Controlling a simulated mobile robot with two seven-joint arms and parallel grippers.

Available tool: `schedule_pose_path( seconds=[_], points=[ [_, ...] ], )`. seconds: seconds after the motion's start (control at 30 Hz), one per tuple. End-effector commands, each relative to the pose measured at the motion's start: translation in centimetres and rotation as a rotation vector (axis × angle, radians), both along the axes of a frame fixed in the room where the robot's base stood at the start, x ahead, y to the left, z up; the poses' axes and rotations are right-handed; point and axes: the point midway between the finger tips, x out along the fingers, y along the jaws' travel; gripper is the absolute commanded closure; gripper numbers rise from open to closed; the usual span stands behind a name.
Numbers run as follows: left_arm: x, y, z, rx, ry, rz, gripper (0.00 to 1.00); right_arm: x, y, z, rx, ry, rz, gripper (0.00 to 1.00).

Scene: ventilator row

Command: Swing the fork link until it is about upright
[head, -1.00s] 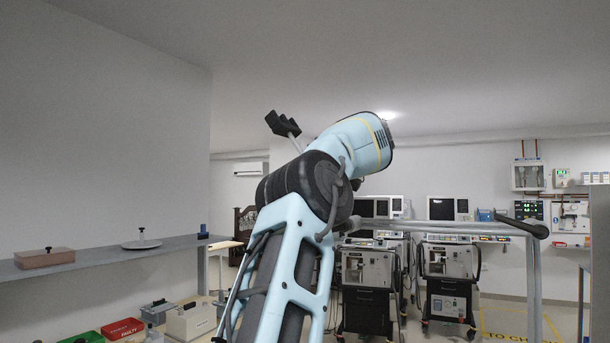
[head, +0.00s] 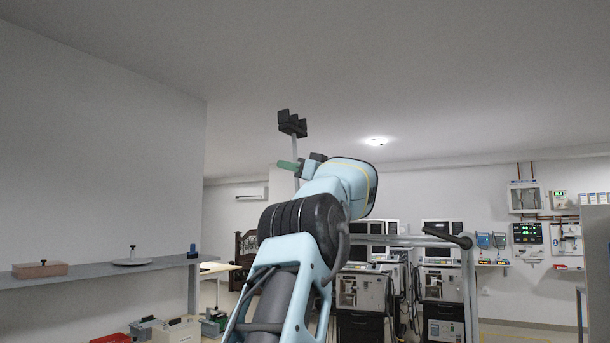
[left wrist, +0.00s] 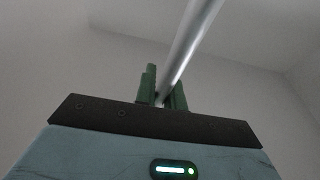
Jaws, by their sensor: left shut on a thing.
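The fork link is a thin grey rod with a black forked head (head: 292,123) at its top. In the head view it stands close to upright, leaning slightly left. My left gripper (head: 298,165) is at the rod below the fork, with one green finger showing; my pale blue wrist hides the rod's lower part. In the left wrist view the rod (left wrist: 190,40) passes between the green fingers of my left gripper (left wrist: 163,90), which are shut on it. The fork head is outside that view. My right gripper is not in view.
A grey rail frame (head: 400,240) with a black end (head: 463,241) stands right of my arm. Ventilator carts (head: 440,285) are behind it. A grey shelf (head: 95,277) runs along the left wall, carrying a brown box (head: 40,269). The space around the fork head looks clear.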

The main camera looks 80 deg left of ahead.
Motion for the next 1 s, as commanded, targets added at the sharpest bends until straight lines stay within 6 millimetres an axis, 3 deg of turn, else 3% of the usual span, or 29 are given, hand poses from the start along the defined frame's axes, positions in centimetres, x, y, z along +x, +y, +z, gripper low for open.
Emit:
schedule_pose_path(
  seconds=[0.23,0.8,0.83,1.0],
  points=[
    [0.69,-0.23,0.23,0.047,0.055,0.0,1.0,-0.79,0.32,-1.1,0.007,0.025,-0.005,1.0],
    [0.67,-0.27,0.4,0.061,0.07,0.0,1.0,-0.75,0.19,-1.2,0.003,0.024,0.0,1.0],
    [0.66,-0.26,0.41,0.061,0.07,0.0,0.87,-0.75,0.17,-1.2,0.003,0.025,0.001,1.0],
    [0.65,-0.24,0.36,0.06,0.069,0.0,0.67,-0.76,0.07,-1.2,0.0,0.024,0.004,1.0]
  ],
)
